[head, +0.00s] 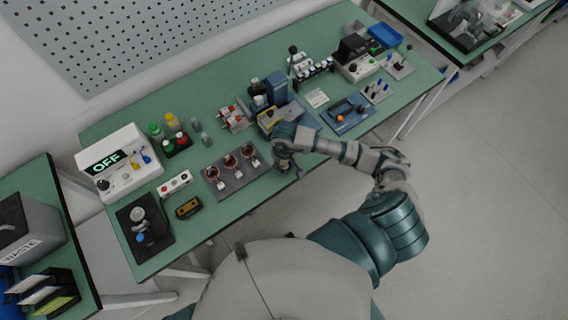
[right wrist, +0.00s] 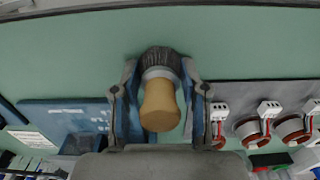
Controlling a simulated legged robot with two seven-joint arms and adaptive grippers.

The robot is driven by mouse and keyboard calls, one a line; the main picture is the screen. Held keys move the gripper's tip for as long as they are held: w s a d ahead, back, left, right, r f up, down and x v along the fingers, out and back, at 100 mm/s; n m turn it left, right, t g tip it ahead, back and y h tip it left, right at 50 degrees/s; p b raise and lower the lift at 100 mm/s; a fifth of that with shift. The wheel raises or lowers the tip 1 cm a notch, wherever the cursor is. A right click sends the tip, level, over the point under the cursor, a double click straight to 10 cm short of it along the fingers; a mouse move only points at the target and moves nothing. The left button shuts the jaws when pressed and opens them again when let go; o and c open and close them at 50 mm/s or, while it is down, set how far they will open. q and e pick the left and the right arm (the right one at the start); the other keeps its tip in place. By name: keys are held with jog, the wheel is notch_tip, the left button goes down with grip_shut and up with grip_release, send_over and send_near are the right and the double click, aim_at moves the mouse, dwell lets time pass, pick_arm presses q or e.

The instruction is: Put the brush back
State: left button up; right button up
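The brush (right wrist: 160,103) has a tan handle, a pale collar and dark bristles. In the right wrist view it sits between the two fingers of my right gripper (right wrist: 162,68). The fingers appear closed against its sides near the collar, with the handle end towards the camera and the bristles away. In the head view my right gripper (head: 289,170) is over the front part of the green bench, just right of the dark mat with copper stators (head: 238,176); the brush cannot be made out there. My left gripper is not in view.
A blue tray (head: 358,124) with an orange item lies right of my right arm; a blue press-like device (head: 277,88) stands behind it. The bench strip under the gripper is bare.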

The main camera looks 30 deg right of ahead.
jog(key=o, duration=0.3)
jog(key=shift+o, duration=0.2)
jog(key=shift+r, duration=0.1)
notch_tip(320, 180, up, 12)
jog(key=shift+f+b, duration=0.1)
jog(key=shift+b, duration=0.3)
jog(key=shift+s, duration=0.1)
